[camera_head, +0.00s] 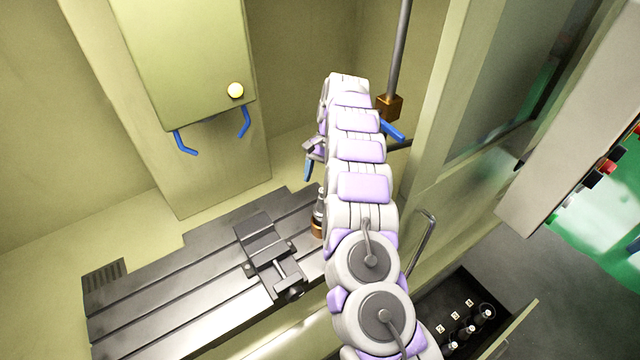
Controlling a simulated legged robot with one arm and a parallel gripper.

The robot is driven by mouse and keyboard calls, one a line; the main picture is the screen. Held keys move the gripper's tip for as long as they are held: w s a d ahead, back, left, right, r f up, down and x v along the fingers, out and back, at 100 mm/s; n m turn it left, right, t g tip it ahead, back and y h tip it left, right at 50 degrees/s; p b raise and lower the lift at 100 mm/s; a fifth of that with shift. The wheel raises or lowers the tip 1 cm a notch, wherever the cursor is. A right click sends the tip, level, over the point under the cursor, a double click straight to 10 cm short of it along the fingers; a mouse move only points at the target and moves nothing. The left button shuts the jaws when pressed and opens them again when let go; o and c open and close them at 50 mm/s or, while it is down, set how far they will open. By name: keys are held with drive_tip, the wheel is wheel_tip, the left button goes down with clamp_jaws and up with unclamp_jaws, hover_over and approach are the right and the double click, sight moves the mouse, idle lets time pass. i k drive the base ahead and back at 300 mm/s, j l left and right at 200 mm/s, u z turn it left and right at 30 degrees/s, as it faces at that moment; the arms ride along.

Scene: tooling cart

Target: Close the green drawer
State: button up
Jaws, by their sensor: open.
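An open drawer (518,328) with a pale yellow-green front edge and a dark inside shows at the lower right. It holds several dark tool holders and small white numbered labels. My arm runs up the middle of the picture and hides the drawer's left part. My gripper (309,160) shows only in part, left of the arm's upper section, as a grey piece with a blue tip. It is open, above the machine bed and well up and left of the drawer. The arm hides the rest of it.
A dark slotted bed (180,285) with a vise (265,250) lies at the left. A tool holder (319,212) stands beside my arm. The spindle housing (185,65) has two blue nozzles. A door handle (425,240) is near the drawer; a control panel (570,130) juts in at right.

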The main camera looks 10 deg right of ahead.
sight(447, 307)
drive_tip(key=k+j, duration=0.3)
drive_tip(key=k, duration=0.15)
drive_tip(key=k+j, duration=0.3)
drive_tip(key=k, duration=0.2)
